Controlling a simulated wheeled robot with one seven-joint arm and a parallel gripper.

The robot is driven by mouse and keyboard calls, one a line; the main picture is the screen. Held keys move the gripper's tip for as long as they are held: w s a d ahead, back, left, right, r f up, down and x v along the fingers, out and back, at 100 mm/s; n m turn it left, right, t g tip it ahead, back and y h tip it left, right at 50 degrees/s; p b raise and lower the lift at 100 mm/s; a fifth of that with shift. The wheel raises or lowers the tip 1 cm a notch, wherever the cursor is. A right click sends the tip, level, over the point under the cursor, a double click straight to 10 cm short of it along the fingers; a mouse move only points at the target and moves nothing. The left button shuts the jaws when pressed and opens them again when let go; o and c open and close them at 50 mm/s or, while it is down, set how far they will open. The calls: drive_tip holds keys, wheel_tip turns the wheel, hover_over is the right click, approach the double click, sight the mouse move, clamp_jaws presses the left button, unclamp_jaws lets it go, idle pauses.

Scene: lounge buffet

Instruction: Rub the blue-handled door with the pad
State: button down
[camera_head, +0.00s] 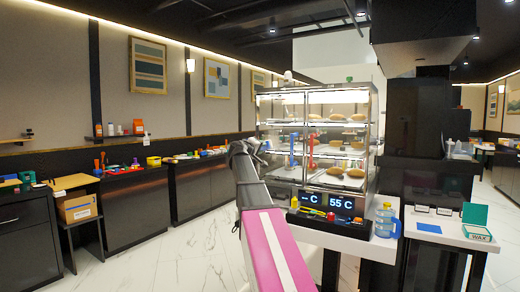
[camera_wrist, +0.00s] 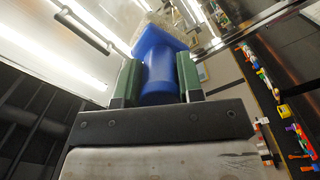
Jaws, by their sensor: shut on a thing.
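The glass display case (camera_head: 313,88) stands ahead on a counter, with breads on its shelves. The blue-handled door (camera_head: 282,120) is on its front, and its upright blue handle (camera_head: 291,149) is left of a red handle (camera_head: 311,152). My gripper (camera_wrist: 160,78) is shut on a blue piece, which I take to be the grip of the pad (camera_wrist: 158,70). In the head view my gripper (camera_head: 254,150) is left of the blue handle, near the case front. I cannot tell whether the pad touches the door.
A display reading 55 C (camera_head: 341,204) is below the case. A blue jug (camera_head: 384,221) and a green box marked WAX (camera_head: 476,222) stand to the right. Side counters with small items (camera_head: 134,172) and a cardboard box (camera_head: 78,207) are at left. The marble floor at left is clear.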

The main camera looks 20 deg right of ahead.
drive_tip(key=shift+x, duration=1.1)
idle(1.3)
drive_tip(key=shift+w+a+r, duration=0.2)
drive_tip(key=shift+w+r, duration=0.1)
drive_tip(key=shift+r, duration=0.15)
drive_tip(key=shift+w+a+r, duration=0.2)
drive_tip(key=shift+w+r, duration=0.05)
drive_tip(key=shift+r, duration=0.25)
drive_tip(key=shift+w+a+r, duration=0.2)
drive_tip(key=shift+w+r, duration=0.1)
drive_tip(key=shift+r, duration=0.15)
drive_tip(key=shift+w+a+r, duration=0.2)
drive_tip(key=shift+w+r, duration=0.05)
drive_tip(key=shift+r, duration=0.25)
drive_tip(key=shift+s+d, duration=0.6)
drive_tip(key=shift+s, duration=0.2)
drive_tip(key=shift+s+d, duration=0.6)
drive_tip(key=shift+s, duration=0.25)
drive_tip(key=shift+s, duration=0.15)
